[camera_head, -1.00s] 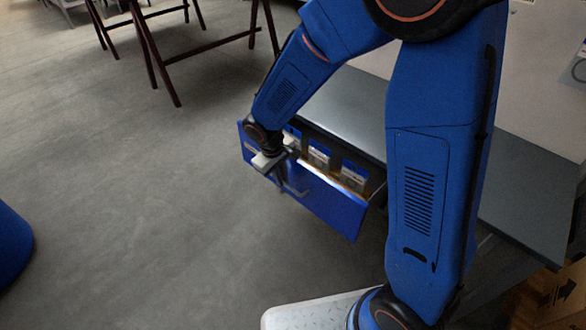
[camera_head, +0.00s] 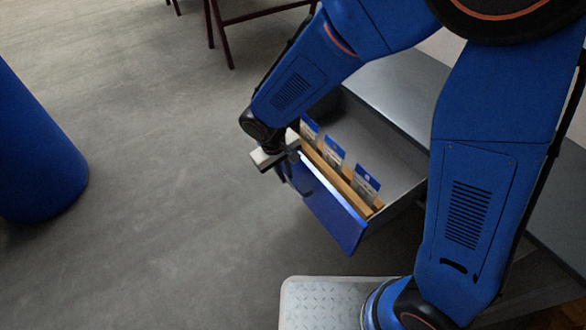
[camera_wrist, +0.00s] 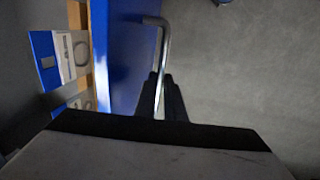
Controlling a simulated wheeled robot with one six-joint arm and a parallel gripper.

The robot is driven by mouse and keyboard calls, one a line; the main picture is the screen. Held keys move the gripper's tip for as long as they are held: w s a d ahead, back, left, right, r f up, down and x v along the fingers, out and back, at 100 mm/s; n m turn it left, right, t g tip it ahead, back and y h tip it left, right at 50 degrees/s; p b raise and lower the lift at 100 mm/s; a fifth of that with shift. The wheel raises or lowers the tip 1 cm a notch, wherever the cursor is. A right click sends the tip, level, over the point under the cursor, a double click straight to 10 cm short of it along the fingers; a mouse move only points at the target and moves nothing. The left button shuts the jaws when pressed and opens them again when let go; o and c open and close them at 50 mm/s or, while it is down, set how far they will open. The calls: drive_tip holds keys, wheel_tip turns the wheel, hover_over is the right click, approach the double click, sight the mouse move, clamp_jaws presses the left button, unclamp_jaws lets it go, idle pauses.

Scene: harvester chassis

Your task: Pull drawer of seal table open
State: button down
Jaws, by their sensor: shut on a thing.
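The seal table (camera_head: 400,85) has a grey top and stands at the right, partly behind my arm. Its drawer (camera_head: 335,215) has a blue front and is pulled well out, with its grey inside showing. Several blue-and-white packets (camera_head: 333,152) stand in it by a wooden strip just behind the front. The bar handle (camera_wrist: 163,45) is on the blue front in the wrist view. My gripper (camera_head: 287,180) is at the drawer front, and its dark fingers (camera_wrist: 162,95) are shut on the handle. The gripped part of the handle is partly hidden by the fingers.
A blue cylinder (camera_head: 35,150) stands on the floor at the left. Dark trestle legs (camera_head: 222,35) are at the top. The grey floor in front of the drawer is clear.

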drive_tip(key=shift+s+a, duration=0.15)
drive_tip(key=shift+a, duration=0.15)
drive_tip(key=c, duration=1.8)
unclamp_jaws()
drive_tip(key=shift+c, duration=0.2)
wheel_tip(320, 180, up, 17)
drive_tip(key=s+a, duration=0.2)
drive_tip(key=shift+a, duration=0.35)
